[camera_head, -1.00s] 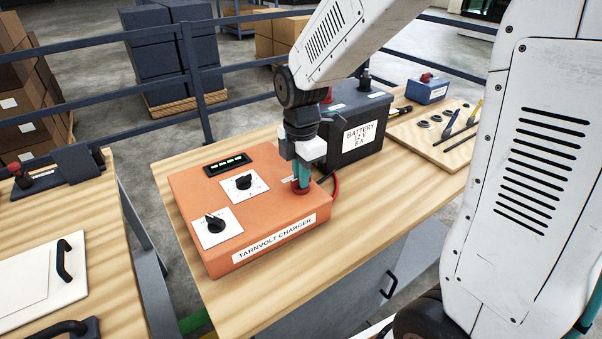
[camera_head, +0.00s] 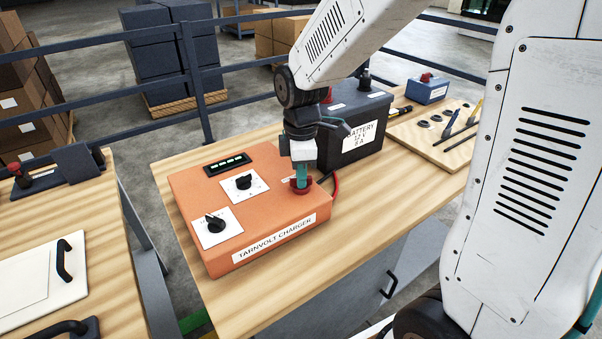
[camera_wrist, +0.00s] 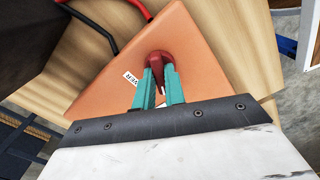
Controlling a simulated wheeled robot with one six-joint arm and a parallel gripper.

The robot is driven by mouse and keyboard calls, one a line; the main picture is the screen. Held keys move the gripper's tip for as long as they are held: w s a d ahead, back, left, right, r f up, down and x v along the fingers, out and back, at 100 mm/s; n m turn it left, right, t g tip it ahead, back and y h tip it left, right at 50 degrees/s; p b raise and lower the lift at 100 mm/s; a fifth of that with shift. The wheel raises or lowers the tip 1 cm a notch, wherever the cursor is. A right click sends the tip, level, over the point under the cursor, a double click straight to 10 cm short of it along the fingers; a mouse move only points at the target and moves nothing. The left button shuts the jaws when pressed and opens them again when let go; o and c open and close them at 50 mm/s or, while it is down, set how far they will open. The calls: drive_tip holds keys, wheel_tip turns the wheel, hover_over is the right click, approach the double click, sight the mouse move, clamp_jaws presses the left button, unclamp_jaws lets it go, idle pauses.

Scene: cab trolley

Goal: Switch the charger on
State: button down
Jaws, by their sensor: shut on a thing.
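The orange charger (camera_head: 205,185), labelled TARNVOLT CHARGER, sits on the wooden bench. It has two black dials on white plates, the nearer dial (camera_head: 215,224) and the farther dial (camera_head: 243,182), and a lit display (camera_head: 227,164). A red power knob (camera_head: 302,187) stands at its right end; it also shows in the wrist view (camera_wrist: 158,58), beside a partly hidden label ending in "WER". My gripper (camera_head: 301,180) points down from above, its teal fingers (camera_wrist: 159,80) shut on the red knob. The fingers cover part of the knob.
A dark battery (camera_head: 352,130) stands just behind and right of the charger, with red and black cables between them. A wooden tool board (camera_head: 440,130) and a blue box (camera_head: 427,90) lie farther right. A second bench (camera_head: 90,210) is at left.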

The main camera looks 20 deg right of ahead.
drive_tip(key=m, duration=1.2)
drive_tip(key=shift+m, duration=0.3)
idle(0.4)
drive_tip(key=c, duration=1.5)
unclamp_jaws()
drive_tip(key=shift+o, duration=0.2)
drive_tip(key=shift+r, duration=0.1)
wheel_tip(320, 180, up, 8)
drive_tip(key=shift+f, duration=0.15)
